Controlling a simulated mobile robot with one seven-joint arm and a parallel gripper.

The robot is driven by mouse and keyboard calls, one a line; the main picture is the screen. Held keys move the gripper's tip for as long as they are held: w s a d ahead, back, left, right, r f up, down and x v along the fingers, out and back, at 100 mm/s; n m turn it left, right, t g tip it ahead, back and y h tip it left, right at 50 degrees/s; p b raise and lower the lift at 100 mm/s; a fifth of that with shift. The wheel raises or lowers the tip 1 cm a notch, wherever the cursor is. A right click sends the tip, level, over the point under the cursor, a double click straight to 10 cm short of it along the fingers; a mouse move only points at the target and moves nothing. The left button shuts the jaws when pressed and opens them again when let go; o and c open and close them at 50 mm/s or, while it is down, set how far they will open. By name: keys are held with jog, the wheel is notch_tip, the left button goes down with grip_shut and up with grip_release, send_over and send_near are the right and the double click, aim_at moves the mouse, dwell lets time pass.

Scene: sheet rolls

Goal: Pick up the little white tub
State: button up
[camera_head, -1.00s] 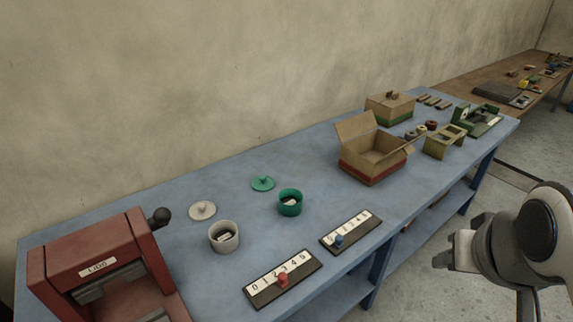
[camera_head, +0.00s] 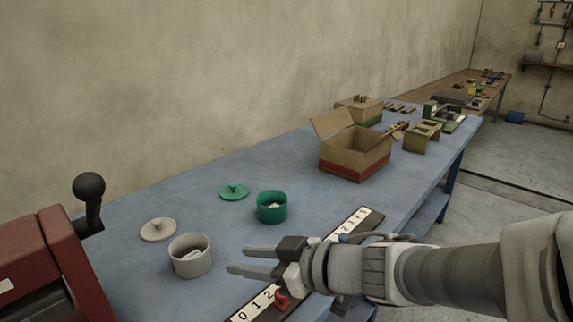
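The little white tub (camera_head: 190,262) stands upright and lidless on the blue table, with something pale inside it. Its white lid (camera_head: 158,229) lies on the table just behind and to the left. My gripper (camera_head: 235,258) reaches in from the right. Its two fingers are apart with nothing between them, and they point left toward the tub. In the picture the fingertips are a short gap to the right of the tub's wall. How far above the table they are is hard to tell.
A green tub (camera_head: 272,207) and green lid (camera_head: 234,192) sit behind my gripper. A red machine (camera_head: 62,262) with a black-knobbed lever is at left. A numbered strip (camera_head: 258,305) lies partly under my gripper. An open cardboard box (camera_head: 355,155) stands farther back.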

jog(key=p, duration=0.9)
send_over(196, 267)
jog(key=s+d, duration=0.3)
jog(key=s, duration=0.1)
notch_tip(196, 267, down, 5)
jog(key=shift+d, duration=0.1)
jog(key=shift+b+x, duration=0.85)
jog(key=shift+x, duration=2.2)
jog(key=shift+w+r, duration=0.1)
jog(key=shift+c, duration=0.3)
jog(key=shift+g, duration=0.3)
grip_shut()
jog(key=shift+d, duration=0.1)
